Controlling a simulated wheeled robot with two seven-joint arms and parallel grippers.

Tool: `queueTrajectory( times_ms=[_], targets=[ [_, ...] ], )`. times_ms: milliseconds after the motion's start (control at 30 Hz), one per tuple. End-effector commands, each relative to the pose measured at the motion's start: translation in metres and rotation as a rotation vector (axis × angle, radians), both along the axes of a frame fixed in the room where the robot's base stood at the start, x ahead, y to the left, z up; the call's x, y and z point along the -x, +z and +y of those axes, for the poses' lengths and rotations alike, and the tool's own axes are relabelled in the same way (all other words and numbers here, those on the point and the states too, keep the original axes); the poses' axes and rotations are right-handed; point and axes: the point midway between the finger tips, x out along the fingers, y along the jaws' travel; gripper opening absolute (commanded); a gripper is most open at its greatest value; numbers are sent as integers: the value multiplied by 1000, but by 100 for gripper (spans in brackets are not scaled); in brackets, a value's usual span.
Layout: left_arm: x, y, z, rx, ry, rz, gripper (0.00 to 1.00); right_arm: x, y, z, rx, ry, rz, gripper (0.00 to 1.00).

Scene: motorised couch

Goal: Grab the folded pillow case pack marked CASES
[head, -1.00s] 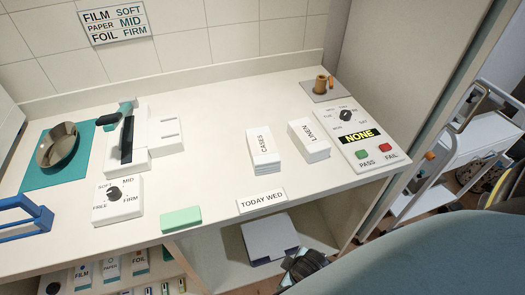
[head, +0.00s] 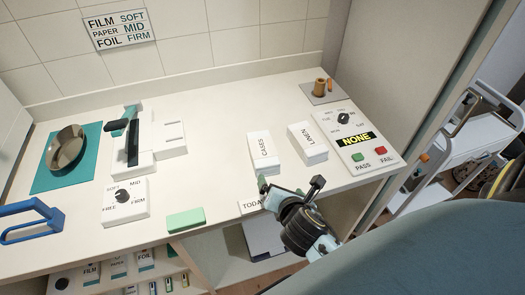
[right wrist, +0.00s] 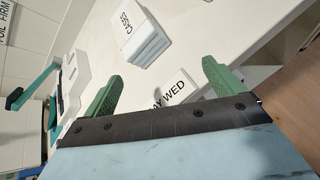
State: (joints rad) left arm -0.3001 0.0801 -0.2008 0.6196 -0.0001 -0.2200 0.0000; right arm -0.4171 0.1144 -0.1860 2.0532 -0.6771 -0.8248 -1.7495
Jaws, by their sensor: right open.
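The white pack marked CASES (head: 264,152) lies on the counter, left of the similar white pack marked LINEN (head: 307,143). The CASES pack also shows in the right wrist view (right wrist: 144,40), ahead of the fingers and apart from them. My right gripper (head: 289,183) is at the counter's front edge, just in front of the CASES pack, and covers part of the TODAY WED label (head: 248,206). My left gripper is not in view.
A panel reading NONE (head: 354,139) with PASS and FAIL buttons stands right of the packs. A green block (head: 186,219) lies at the front edge, and a dial box (head: 125,203) and a sealing device (head: 150,145) are to the left. Counter around the packs is clear.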

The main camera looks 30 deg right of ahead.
Motion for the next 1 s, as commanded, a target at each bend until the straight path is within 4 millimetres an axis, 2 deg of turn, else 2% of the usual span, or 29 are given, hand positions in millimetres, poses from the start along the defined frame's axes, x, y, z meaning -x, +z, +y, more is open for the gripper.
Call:
queueTrajectory(
  times_ms=[100,300,433,700,1000],
  targets=[
    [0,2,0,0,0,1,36,-13,12,2,239,148,4,94],
    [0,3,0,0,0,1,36,-24,21,6,470,277,14,94],
    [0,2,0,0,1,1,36,-38,17,3,504,294,14,94],
    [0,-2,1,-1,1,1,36,-82,-3,-12,500,292,16,94],
    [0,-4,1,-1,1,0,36,-103,-12,-20,498,291,16,94]
  ],
)
